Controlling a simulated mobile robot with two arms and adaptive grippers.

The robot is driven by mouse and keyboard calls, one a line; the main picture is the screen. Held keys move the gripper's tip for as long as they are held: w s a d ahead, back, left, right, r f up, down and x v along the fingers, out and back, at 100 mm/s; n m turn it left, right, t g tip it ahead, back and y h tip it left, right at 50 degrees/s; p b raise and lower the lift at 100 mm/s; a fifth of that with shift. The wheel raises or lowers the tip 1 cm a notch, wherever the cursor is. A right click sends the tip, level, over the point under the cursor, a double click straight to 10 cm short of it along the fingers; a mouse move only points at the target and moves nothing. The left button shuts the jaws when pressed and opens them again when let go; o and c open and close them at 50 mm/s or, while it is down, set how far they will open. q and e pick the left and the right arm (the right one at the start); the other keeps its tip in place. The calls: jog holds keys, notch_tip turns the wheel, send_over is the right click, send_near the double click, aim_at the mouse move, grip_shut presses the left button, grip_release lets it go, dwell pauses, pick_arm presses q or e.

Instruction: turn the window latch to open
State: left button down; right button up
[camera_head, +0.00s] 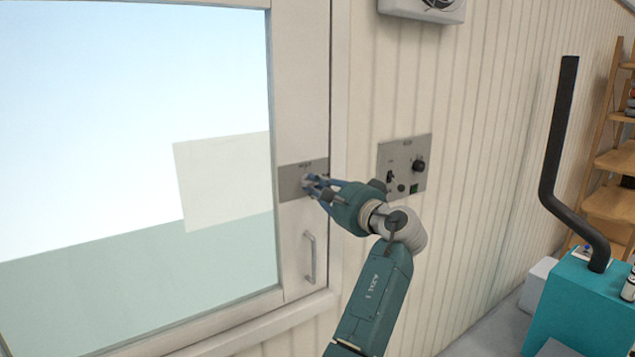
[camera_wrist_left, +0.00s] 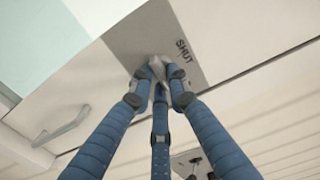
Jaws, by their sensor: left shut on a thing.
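The window latch is a small pale metal piece that shows between my fingertips in the left wrist view (camera_wrist_left: 157,66). It sits on a grey plate (camera_head: 291,184) on the white window frame. The plate also shows in the left wrist view (camera_wrist_left: 195,33), with the word SHUT beside the latch. My left gripper (camera_head: 310,183) has its blue fingers closed around the latch, and they hide much of it. The latch's exact angle is hard to tell. My right gripper is not in view.
A metal pull handle (camera_head: 310,258) is on the frame below the plate. A grey control panel (camera_head: 404,166) with knobs is on the wall right of my gripper. A teal machine with a bent black pipe (camera_head: 558,150) and wooden shelves (camera_head: 612,160) stand at the right.

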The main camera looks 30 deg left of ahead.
pick_arm(q)
jog(key=shift+r, duration=0.1)
dwell(0.4)
jog(key=c, duration=1.7)
grip_release()
jog(key=shift+a, duration=0.1)
jog(key=shift+o, duration=0.2)
jog(key=shift+a, duration=0.1)
jog(key=v, duration=1.2)
